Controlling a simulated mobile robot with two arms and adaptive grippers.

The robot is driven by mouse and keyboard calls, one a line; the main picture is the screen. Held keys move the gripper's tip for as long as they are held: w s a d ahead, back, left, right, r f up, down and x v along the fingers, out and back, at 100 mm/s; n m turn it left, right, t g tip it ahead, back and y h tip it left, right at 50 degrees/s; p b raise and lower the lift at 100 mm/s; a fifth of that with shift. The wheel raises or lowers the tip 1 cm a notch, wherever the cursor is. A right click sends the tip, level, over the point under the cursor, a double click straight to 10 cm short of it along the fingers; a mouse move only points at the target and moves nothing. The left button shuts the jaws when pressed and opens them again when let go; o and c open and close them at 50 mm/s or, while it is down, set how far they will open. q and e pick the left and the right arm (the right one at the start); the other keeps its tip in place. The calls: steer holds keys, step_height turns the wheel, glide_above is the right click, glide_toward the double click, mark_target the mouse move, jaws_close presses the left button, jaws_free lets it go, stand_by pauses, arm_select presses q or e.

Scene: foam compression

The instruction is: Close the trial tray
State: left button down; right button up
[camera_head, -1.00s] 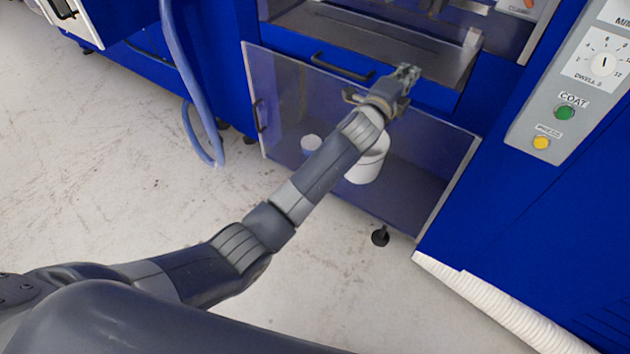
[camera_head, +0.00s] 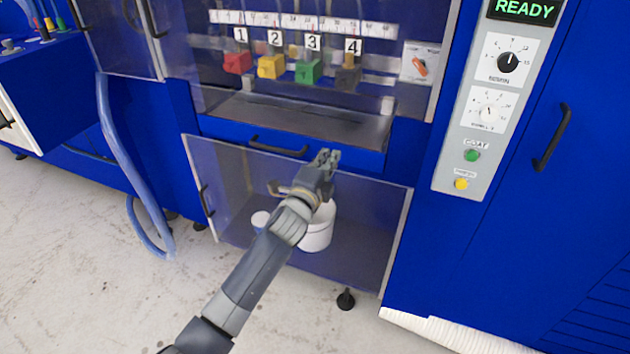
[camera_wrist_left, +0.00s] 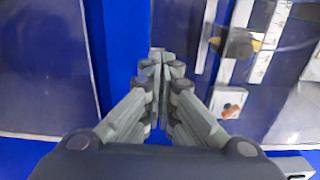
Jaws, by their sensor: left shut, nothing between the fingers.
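The trial tray looks to be the shallow grey metal tray (camera_head: 300,120) in the machine's middle, in the head view. It has a blue front (camera_head: 226,129) with a black bar handle (camera_head: 278,148), and its front appears to stand out from the machine. My left gripper (camera_head: 328,157) is shut and empty, just right of the handle and in front of the blue front. Whether it touches the front cannot be told. In the left wrist view its fingers (camera_wrist_left: 163,62) are together with nothing between them. My right gripper is not in view.
Below is a clear-panelled compartment (camera_head: 365,215) with a white bucket (camera_head: 318,232). Above are red (camera_head: 237,62), yellow, green and dark numbered blocks behind a clear panel. A control panel (camera_head: 485,125) is on the right. A blue hose (camera_head: 122,150) hangs left.

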arm_select(q)
steer(key=v, duration=0.7)
steer(key=s+a+f+n+g+y, duration=0.2)
steer(key=s+a+f+n+g, duration=0.3)
steer(key=f, duration=1)
steer(key=s+a+f+n+g+y, duration=0.15)
steer(key=s+a+f, duration=0.4)
steer(key=f, duration=0.85)
steer(key=s+a+f+n+g+y, duration=0.1)
steer(key=s+a+f+n+g, duration=0.2)
steer(key=s+f, duration=0.8)
steer(key=s+a+f+n+g, duration=0.2)
steer(key=s+f, duration=0.5)
steer(key=s, duration=0.5)
steer(key=s+a+f+n+g+y, duration=0.1)
steer(key=s+a+f+n+g, duration=0.1)
steer(key=s+a+f+n, duration=0.2)
steer(key=s+a+f+n+g, duration=0.2)
steer(key=s+f+n, duration=0.2)
steer(key=s+f, duration=0.7)
steer(key=s, duration=0.9)
steer(key=shift+s+a+y, duration=0.3)
steer(key=shift+a+y, duration=0.05)
steer(key=shift+a, duration=0.05)
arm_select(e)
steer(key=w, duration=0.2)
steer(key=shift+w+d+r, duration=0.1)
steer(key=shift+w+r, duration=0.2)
arm_select(q)
steer(key=shift+g, duration=0.25)
